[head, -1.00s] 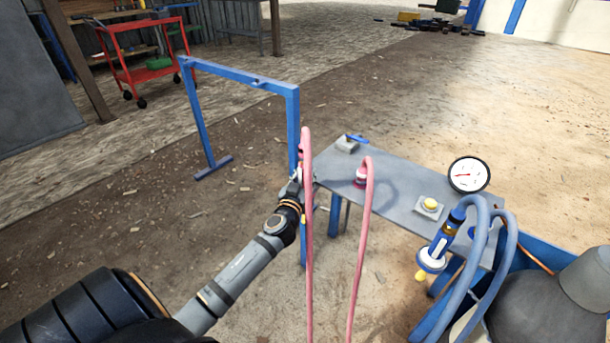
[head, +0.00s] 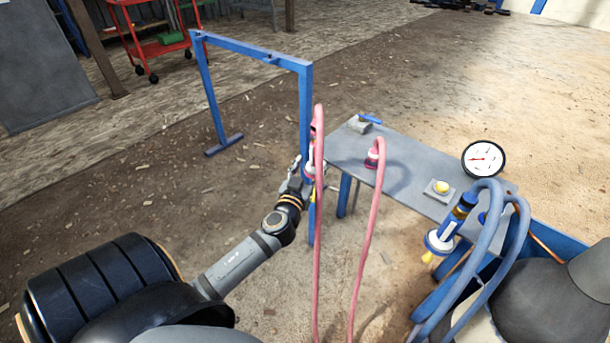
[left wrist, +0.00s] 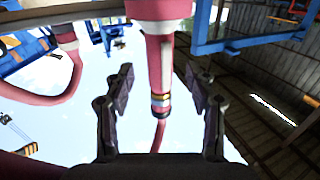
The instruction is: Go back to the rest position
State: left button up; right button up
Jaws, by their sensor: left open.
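My left gripper (head: 298,176) is open, just left of the fitting on the end of a pink hose (head: 318,230), beside the blue frame's right post. In the left wrist view the open fingers of my left gripper (left wrist: 160,92) stand on either side of the pink hose fitting (left wrist: 160,70) in the picture, with a visible gap on both sides. The fitting has a banded tip and appears clear of the fingers. My right gripper is not in view.
A blue frame (head: 255,55) stands beside the grey table (head: 405,175). The table bears a second pink fitting (head: 372,158), a yellow button (head: 441,187) and a gauge (head: 484,158). Blue hoses (head: 485,235) hang at the right. Open floor lies left of my arm.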

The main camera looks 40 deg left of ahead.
pick_arm(q)
jog(key=v, duration=0.5)
jog(key=shift+s+d, duration=0.15)
jog(key=shift+s, duration=0.15)
